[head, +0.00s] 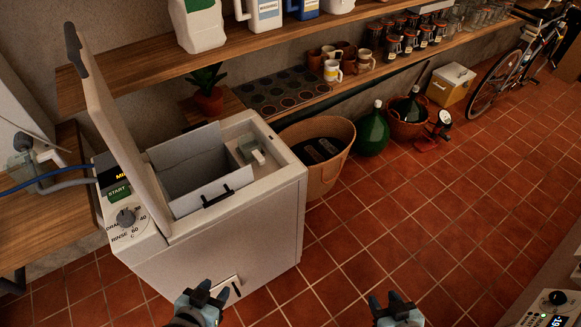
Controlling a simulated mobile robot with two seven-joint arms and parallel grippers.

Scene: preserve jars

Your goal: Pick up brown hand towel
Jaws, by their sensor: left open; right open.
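I cannot make out a brown hand towel for certain. A tan basket (344,160) on the floor behind the white machine holds dark folded-looking items (318,149), and I cannot tell what they are. My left gripper (205,296) is open and empty at the bottom of the head view, in front of the machine. My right gripper (393,304) is open and empty, above the tiled floor at the bottom. Both are well apart from the basket.
The white top-loading machine (235,245) stands at left with its lid (110,125) raised. A green demijohn (372,133), a wicker-based bottle (408,125), a red scale (428,143) and a yellow box (451,87) stand on the floor. Tiles (420,220) at centre right are clear.

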